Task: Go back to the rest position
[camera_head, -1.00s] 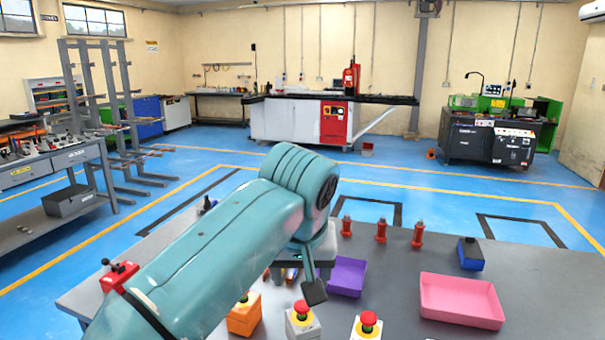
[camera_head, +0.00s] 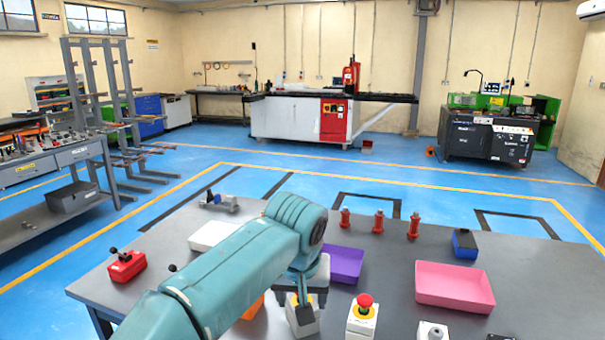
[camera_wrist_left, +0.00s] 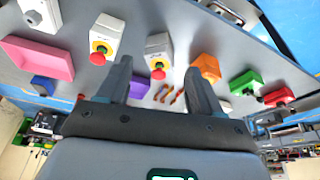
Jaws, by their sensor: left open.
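My left arm comes in from the lower left in the head view and reaches over the grey table (camera_head: 385,290). Its left gripper (camera_head: 301,308) points down in front of a white box with a button, partly covering it. In the left wrist view the left gripper (camera_wrist_left: 160,86) has its two dark fingers spread apart, with nothing held between them. Two white boxes with red mushroom buttons, one of them the left box (camera_wrist_left: 107,36), lie beyond the fingertips. My right gripper is not in view.
A red-button box (camera_head: 362,318), pink tray (camera_head: 455,287), purple tray (camera_head: 345,264), several red pieces (camera_head: 378,222), a blue box (camera_head: 465,244), a white tray (camera_head: 212,235) and a red lever box (camera_head: 126,266) stand on the table. Blue floor beyond is open.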

